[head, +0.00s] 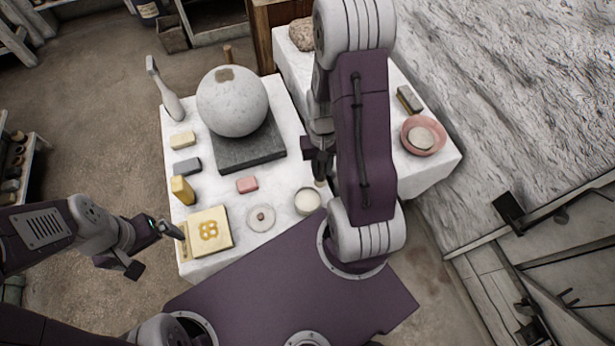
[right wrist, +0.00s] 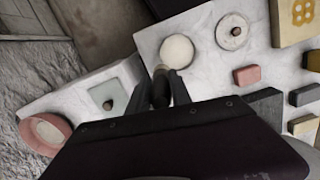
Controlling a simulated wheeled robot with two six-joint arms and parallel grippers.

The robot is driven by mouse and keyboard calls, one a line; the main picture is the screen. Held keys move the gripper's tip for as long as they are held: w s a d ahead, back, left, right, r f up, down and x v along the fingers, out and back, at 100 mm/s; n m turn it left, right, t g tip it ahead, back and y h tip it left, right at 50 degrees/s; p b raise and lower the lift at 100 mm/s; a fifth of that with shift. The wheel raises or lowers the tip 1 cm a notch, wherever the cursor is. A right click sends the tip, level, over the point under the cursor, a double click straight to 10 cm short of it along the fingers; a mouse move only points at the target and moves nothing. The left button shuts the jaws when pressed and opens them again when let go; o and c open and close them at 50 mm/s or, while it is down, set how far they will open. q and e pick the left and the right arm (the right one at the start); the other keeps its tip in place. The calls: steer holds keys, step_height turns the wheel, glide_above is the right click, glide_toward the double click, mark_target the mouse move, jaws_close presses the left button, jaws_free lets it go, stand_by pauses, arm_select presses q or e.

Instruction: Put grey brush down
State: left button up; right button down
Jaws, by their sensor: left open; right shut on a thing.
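My right gripper (head: 318,160) is over the right part of the white table, partly hidden by my right arm. It is shut on a slim dark item with a pale tip, which I take as the grey brush (head: 320,182). The tip points down near the round pot with white contents (head: 308,201). In the right wrist view the brush (right wrist: 160,88) sits between the two fingers (right wrist: 163,92), with the pot (right wrist: 177,50) just beyond. Whether the brush touches the table I cannot tell. My left gripper (head: 155,249) is open and empty at the table's left front edge.
A plaster sphere (head: 232,105) rests on a dark slab (head: 250,150). A lidded dish (head: 260,218), pink block (head: 247,184), yellow box (head: 208,231) and several small blocks lie around. A second table holds a pink bowl (head: 422,136) and a grey tray (right wrist: 122,92).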

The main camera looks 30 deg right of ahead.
steer(key=shift+a, duration=0.3)
steer(key=w+a+f, duration=0.1)
steer(key=w+f, duration=0.2)
steer(key=w+a+f+b, duration=0.1)
steer(key=w+f, duration=0.7)
steer(key=shift+w+a+b, duration=0.15)
steer(key=shift+a+b, duration=0.2)
steer(key=shift+a, duration=0.05)
arm_select(q)
steer(key=shift+a+f, duration=0.15)
steer(key=shift+f, duration=0.4)
steer(key=shift+a+f, duration=0.15)
steer(key=shift+f, duration=0.35)
steer(key=shift+s+f, duration=0.1)
arm_select(e)
steer(key=shift+f, duration=0.1)
steer(key=c, duration=1.2)
jaws_free()
steer(key=shift+o, duration=0.2)
